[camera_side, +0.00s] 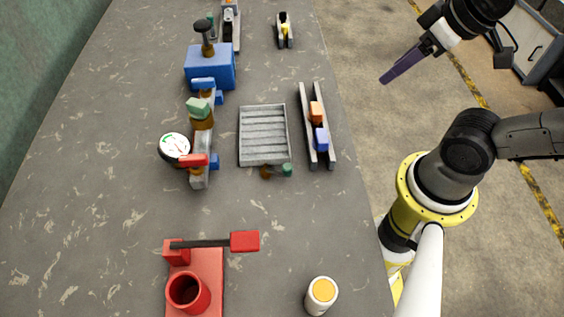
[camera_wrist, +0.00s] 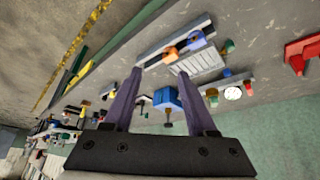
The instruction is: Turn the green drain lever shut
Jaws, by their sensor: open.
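A small green handle (camera_side: 286,170) sits on a brass fitting (camera_side: 267,172) at the near end of the grey ribbed tray (camera_side: 241,140). A larger green block (camera_side: 198,107) tops a brass valve on the pipe line left of the tray. I cannot tell from the frames which one is the drain lever. My gripper (camera_side: 385,80) is open and empty, with purple fingers, high at the upper right and well apart from both. In the wrist view its fingers (camera_wrist: 159,72) are spread, with the tray (camera_wrist: 205,62) beyond them.
A blue box (camera_side: 210,68), a round gauge (camera_side: 174,148) and a red lever (camera_side: 193,160) stand along the pipe. A grey rail (camera_side: 331,155) holds orange and blue blocks right of the tray. A red press (camera_side: 208,265) and white jar (camera_side: 321,296) stand in front.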

